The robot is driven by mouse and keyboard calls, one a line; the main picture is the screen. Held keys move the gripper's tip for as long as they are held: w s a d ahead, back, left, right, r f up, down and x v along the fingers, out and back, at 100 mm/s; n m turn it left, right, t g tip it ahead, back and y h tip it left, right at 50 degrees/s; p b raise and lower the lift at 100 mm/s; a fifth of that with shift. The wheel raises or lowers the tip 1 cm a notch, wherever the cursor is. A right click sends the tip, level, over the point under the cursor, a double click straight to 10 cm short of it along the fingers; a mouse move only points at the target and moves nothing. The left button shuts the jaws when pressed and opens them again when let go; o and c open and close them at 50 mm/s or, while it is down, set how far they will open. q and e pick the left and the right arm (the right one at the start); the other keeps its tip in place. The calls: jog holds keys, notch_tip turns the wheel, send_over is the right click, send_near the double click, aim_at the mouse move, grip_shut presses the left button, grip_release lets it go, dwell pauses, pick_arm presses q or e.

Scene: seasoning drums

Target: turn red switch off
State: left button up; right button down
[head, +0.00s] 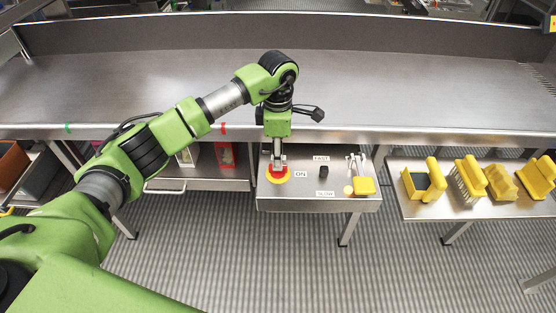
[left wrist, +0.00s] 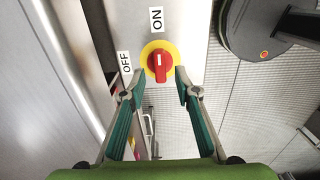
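The red switch (left wrist: 159,65) is a rotary knob on a yellow round plate. In the left wrist view, its white line points up toward the ON label (left wrist: 157,20). The OFF label (left wrist: 125,62) is to its left. In the head view, the switch (head: 278,177) is on the left part of a metal control panel, partly hidden by my gripper. My left gripper (head: 279,163) points down over it. In the wrist view, its fingertips (left wrist: 158,78) are spread apart, empty, near the lower left and right of the knob. Contact cannot be told. My right gripper is not in view.
The panel also has a black knob (head: 323,171) between FAST and SLOW labels, and a yellow part (head: 364,186) at right. A side table with several yellow tools (head: 468,180) stands further right. The large metal table (head: 400,90) behind is bare.

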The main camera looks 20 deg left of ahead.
pick_arm(q)
notch_tip(320, 180, down, 3)
jog(key=shift+d, duration=0.1)
jog(key=shift+f, duration=0.2)
grip_shut()
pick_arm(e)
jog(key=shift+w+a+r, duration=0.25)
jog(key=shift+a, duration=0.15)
